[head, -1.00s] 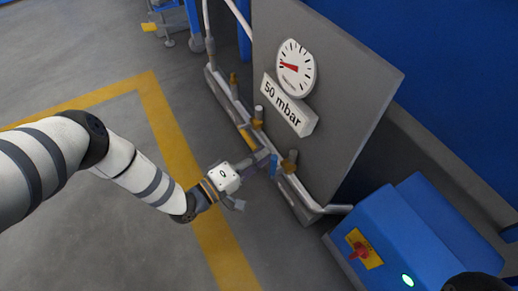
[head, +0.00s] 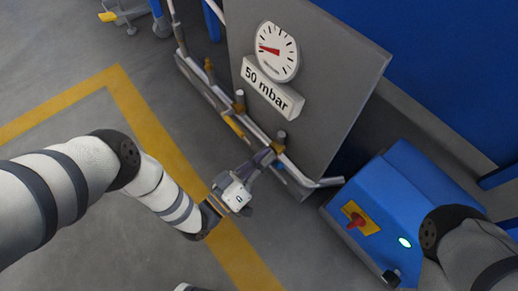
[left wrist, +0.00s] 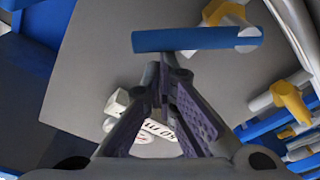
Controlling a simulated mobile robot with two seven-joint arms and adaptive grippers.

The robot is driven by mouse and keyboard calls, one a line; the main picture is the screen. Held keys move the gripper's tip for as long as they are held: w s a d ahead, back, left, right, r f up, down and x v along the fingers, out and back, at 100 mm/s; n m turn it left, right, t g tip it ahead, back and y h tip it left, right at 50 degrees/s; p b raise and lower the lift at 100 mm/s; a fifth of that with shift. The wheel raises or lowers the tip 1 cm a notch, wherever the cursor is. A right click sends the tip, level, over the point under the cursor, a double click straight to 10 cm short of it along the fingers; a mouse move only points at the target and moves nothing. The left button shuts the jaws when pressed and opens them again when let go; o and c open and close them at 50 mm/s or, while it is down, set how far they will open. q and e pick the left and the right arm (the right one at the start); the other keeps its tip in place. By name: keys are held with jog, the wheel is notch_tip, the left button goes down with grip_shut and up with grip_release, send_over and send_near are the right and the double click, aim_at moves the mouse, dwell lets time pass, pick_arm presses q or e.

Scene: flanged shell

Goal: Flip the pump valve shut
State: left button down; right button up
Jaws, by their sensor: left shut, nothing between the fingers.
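The pump valve's blue lever (left wrist: 185,40) lies across the upper middle of the left wrist view, just beyond my left fingertips. Its right end meets a pale round stub by a yellow valve body (left wrist: 225,12). My left gripper (left wrist: 170,62) is shut and empty, its tips close below the lever; whether they touch it I cannot tell. In the head view my left gripper (head: 264,157) reaches the low pipe beside the rightmost yellow fitting (head: 279,146), and the lever is mostly hidden there.
A grey panel (head: 320,80) carries a gauge (head: 277,51) and a "50 mbar" sign (head: 271,91). The pipe (head: 190,70) runs along its foot with more yellow fittings. A blue box (head: 400,190) with a red switch (head: 357,220) stands at right.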

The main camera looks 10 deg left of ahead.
pick_arm(q)
jog(key=shift+s+d+f+m+g+h+b, duration=0.2)
jog(key=shift+s+d+f+m, duration=0.35)
jog(key=shift+m, duration=1)
jog(key=shift+s+d+f+m+g+h+b, duration=0.1)
jog(key=shift+s+d+f+m+h+b, duration=0.2)
jog(key=shift+f+m, duration=0.85)
jog(key=shift+s+d+f+m+g+h+b, duration=0.1)
jog(key=shift+s+d+f+m+h+b, duration=0.35)
jog(key=shift+m, duration=1.45)
pick_arm(e)
jog(key=shift+a+f, duration=0.1)
jog(key=shift+f, duration=0.5)
pick_arm(q)
jog(key=shift+w+d+r, duration=0.15)
jog(key=shift+r, duration=0.05)
